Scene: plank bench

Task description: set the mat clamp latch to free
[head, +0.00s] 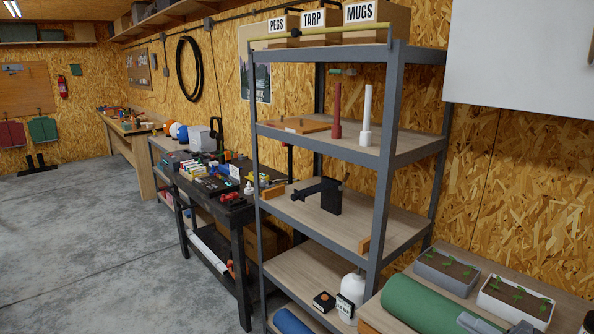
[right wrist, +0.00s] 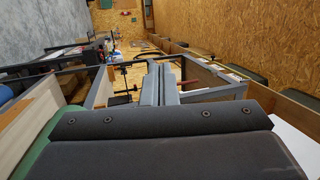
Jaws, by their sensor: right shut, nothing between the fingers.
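A green rolled mat (head: 425,303) lies on the wooden surface at the lower right. It also shows at the left of the right wrist view (right wrist: 50,148). No part is clearly readable as the mat clamp latch, and its setting cannot be told. A black device with a block and a sideways arm (head: 328,194) stands on the middle shelf; I cannot tell whether it is the clamp. My left gripper is not in view.
A grey metal shelf rack (head: 388,130) stands left of the mat, its posts close by. Planters with seedlings (head: 515,300) sit behind the mat. A white bottle (head: 353,286) stands on the low shelf. A dark workbench (head: 240,215) holds many small items.

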